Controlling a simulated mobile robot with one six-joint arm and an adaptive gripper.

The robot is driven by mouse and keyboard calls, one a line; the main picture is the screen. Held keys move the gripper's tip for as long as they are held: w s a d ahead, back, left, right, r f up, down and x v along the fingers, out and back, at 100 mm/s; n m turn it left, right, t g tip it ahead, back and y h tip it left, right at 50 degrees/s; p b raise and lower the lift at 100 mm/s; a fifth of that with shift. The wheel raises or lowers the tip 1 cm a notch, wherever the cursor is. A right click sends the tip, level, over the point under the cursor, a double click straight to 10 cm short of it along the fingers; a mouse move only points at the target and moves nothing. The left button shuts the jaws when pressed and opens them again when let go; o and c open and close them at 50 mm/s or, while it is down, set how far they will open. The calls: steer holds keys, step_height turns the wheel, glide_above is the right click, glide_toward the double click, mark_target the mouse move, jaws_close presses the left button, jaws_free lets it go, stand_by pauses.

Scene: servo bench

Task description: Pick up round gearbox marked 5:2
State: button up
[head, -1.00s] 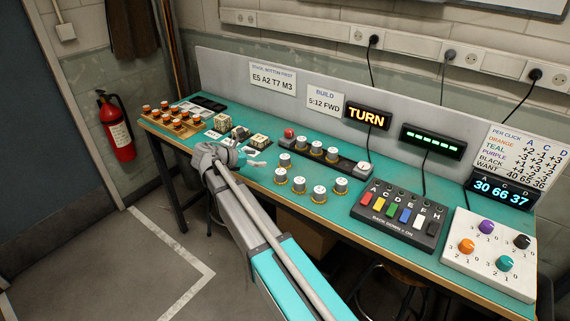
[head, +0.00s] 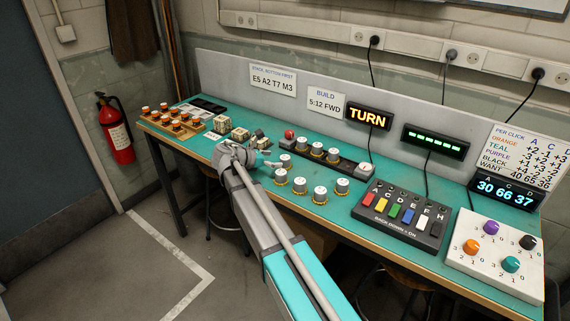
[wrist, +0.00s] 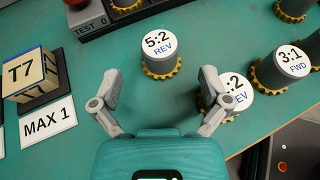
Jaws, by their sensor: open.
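The round gearbox marked 5:2 REV (wrist: 161,57) stands upright on the teal bench in the wrist view, a grey cylinder with a white top and a yellow toothed base. In the head view it appears to be the gearbox (head: 285,161) nearest the test rack. My gripper (wrist: 160,88) is open and empty, its fingers spread either side below it in the picture, not around it. A second REV gearbox (wrist: 238,97) is partly hidden by the right finger; its label's first digit is covered. In the head view my gripper (head: 262,160) is low over the bench, left of the gearboxes.
A gearbox marked 3:1 FWD (wrist: 285,68) stands at right. The T7 block (wrist: 32,75) and MAX 1 card (wrist: 47,122) lie at left. The test rack (head: 330,157) with several gearboxes runs behind. The bench's front edge is close at lower right in the wrist view.

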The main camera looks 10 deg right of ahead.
mark_target(285, 157)
steer(key=shift+b+x, duration=0.95)
steer(key=shift+x, duration=1.65)
steer(key=c, duration=1.3)
steer(key=shift+r, duration=0.1)
step_height(285, 157, up, 3)
steer(key=p, duration=0.3)
steer(key=s+r+p, duration=0.3)
steer(key=s, duration=0.1)
steer(key=s+r+p, duration=0.3)
steer(key=s, duration=0.2)
steer(key=s+r+p, duration=0.3)
steer(key=s+p, duration=0.1)
steer(key=s, duration=0.1)
steer(key=shift+a+r, duration=0.1)
steer(key=shift+r, duration=0.3)
